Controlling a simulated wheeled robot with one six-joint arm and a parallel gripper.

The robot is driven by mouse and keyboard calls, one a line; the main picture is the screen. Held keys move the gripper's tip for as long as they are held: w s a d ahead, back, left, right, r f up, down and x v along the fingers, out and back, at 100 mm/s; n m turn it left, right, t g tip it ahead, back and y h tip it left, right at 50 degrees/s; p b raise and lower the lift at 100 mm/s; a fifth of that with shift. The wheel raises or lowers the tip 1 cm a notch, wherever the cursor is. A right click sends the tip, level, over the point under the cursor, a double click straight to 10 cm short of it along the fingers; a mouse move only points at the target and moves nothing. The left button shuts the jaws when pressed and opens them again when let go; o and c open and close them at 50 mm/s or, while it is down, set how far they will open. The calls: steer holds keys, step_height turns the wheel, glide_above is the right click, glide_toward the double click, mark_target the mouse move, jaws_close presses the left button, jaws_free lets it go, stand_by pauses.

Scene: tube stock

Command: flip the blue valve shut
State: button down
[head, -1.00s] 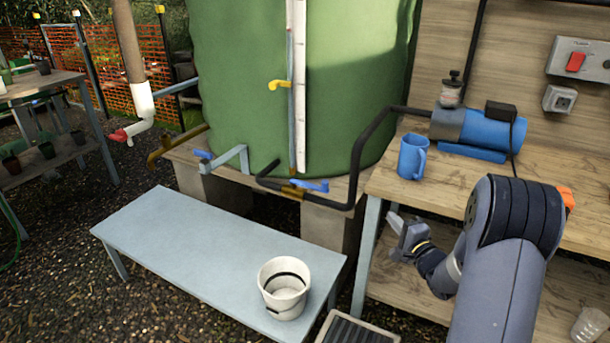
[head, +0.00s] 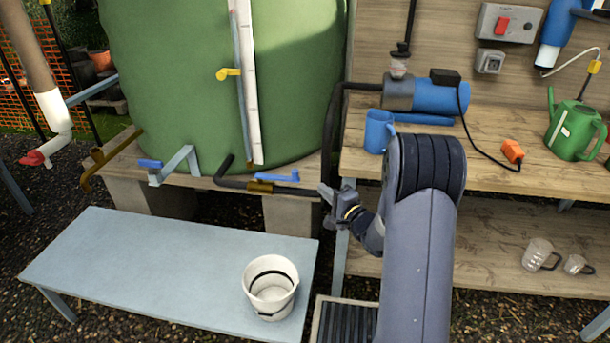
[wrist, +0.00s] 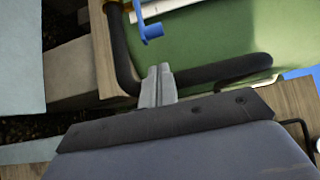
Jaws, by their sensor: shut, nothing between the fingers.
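The blue valve lever (head: 277,176) sits on a brass valve body (head: 262,188) in the black pipe at the foot of the green tank. It points right, roughly along the pipe. My gripper (head: 326,192) is shut and empty, a little right of the lever's end and apart from it. In the wrist view the shut fingertips (wrist: 160,70) point toward the blue lever (wrist: 151,31), with a gap between. The brass body is mostly cut off at the top of that view. Another blue handle (head: 150,163) shows further left, by a grey bracket.
The black pipe (head: 331,125) rises close to my gripper toward the blue pump (head: 438,97). A low grey table (head: 150,265) with a white bucket (head: 271,288) is in front of the tank (head: 170,90).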

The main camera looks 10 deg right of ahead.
steer(key=b+x, duration=0.1)
steer(key=x, duration=0.9)
steer(key=shift+s+a+b, duration=0.1)
steer(key=shift+s+b, duration=0.1)
steer(key=shift+b, duration=0.2)
steer(key=shift+s+a+m+h, duration=0.1)
steer(key=shift+s+m+h, duration=0.1)
steer(key=shift+m+h, duration=0.15)
